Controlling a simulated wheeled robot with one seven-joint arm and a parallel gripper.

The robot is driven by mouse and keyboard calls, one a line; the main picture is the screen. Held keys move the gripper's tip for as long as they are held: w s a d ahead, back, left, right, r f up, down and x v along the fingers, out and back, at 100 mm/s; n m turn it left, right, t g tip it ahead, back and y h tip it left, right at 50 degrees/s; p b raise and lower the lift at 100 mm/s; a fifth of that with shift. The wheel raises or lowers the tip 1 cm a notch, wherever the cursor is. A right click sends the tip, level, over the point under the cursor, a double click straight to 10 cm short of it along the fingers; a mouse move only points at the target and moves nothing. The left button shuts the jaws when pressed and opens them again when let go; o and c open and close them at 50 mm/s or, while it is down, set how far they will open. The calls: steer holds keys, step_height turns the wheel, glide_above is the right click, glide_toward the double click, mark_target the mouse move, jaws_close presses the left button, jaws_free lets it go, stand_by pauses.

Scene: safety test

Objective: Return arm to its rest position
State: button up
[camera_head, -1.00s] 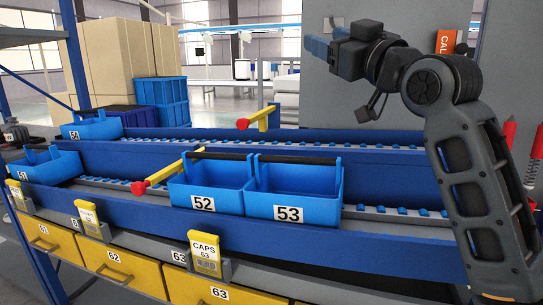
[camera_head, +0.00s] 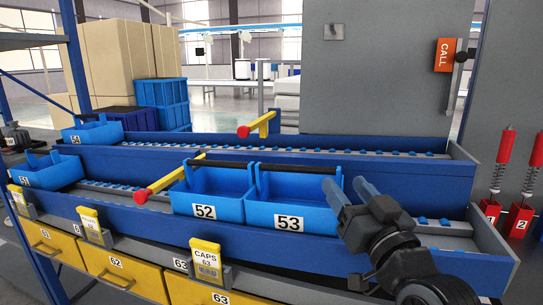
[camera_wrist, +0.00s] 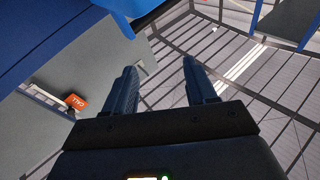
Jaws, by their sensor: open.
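My gripper (camera_head: 350,197) is at the lower right of the head view, in front of the blue rack and just right of bin 53 (camera_head: 290,206). Its two blue fingers are apart and point up and away from my body. Nothing shows between them. In the wrist view my gripper (camera_wrist: 158,80) is also open and empty, with the roof beams behind it. The lower part of my arm runs out of the head view at the bottom right.
Bin 52 (camera_head: 209,203) stands beside bin 53 on the roller rack (camera_head: 360,244). Red-tipped yellow levers (camera_head: 165,183) stick out from the rack. Yellow drawers (camera_head: 115,265) sit below. Red posts (camera_head: 505,147) stand at the right. A grey wall panel (camera_head: 385,75) rises behind.

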steer(key=s+d+f+m+g+h+p, duration=0.1)
steer(key=s+d+f+m+h, duration=0.1)
steer(key=s+f, duration=0.8)
steer(key=s+d+f+m+g+h+p, duration=0.1)
steer(key=s+d+f+m+h+p, duration=0.3)
steer(key=s, duration=0.9)
steer(key=s+d+r+n+g, duration=0.1)
steer(key=s+d+n+g, duration=0.1)
steer(key=s, duration=2.1)
steer(key=shift+s+d+n+g, duration=0.15)
steer(key=shift+n+g, duration=0.35)
steer(key=shift+n, duration=0.5)
